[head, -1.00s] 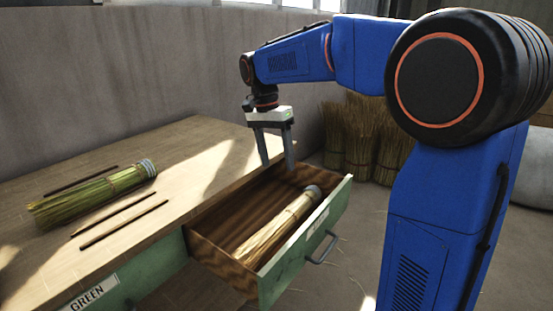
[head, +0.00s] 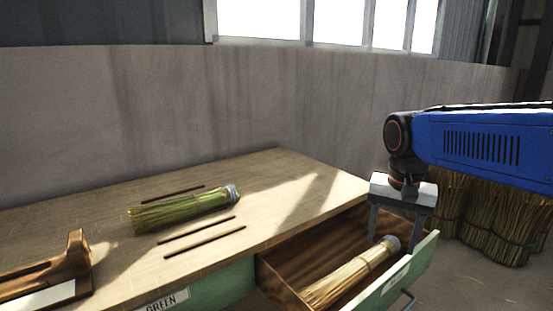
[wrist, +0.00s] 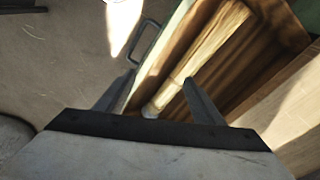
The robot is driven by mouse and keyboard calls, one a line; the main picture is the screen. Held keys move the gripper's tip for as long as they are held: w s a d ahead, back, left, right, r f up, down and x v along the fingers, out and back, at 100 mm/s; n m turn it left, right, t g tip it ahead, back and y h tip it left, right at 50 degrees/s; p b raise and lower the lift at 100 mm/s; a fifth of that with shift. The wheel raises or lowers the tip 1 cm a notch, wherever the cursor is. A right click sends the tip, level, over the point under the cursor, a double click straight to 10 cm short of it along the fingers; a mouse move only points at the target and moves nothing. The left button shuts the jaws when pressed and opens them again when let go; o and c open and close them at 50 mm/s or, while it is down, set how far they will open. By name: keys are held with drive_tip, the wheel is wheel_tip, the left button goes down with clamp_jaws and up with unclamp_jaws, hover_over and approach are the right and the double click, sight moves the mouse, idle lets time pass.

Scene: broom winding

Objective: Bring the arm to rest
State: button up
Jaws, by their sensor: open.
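My gripper (head: 397,239) is open and empty, pointing down above the right end of the open drawer (head: 290,265). A pale straw broom bundle (head: 345,279) with a grey cap lies in the drawer, below my gripper. In the wrist view my gripper's fingers (wrist: 160,92) stand apart, and the bundle (wrist: 210,45) shows beyond and between them with nothing gripped. I cannot tell the exact height of the fingertips over the drawer.
A green bundle (head: 180,212) and several dark sticks (head: 204,242) lie on the wooden table (head: 270,175). A brown wooden stand (head: 75,262) is at the table's left. Straw sheaves (head: 500,220) stand behind at the right. The drawer has a handle (wrist: 146,42).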

drive_tip(key=s+d+f+n+t, duration=0.1)
drive_tip(key=s+f+n+t, duration=0.1)
drive_tip(key=s, duration=0.5)
drive_tip(key=s+d+f+n+t, duration=0.1)
drive_tip(key=s+f+n, duration=0.2)
drive_tip(key=s+f, duration=0.4)
drive_tip(key=shift+s+d+n+t+y, duration=0.15)
drive_tip(key=shift+s+n+t+y, duration=0.15)
drive_tip(key=shift+s+n+t, duration=0.15)
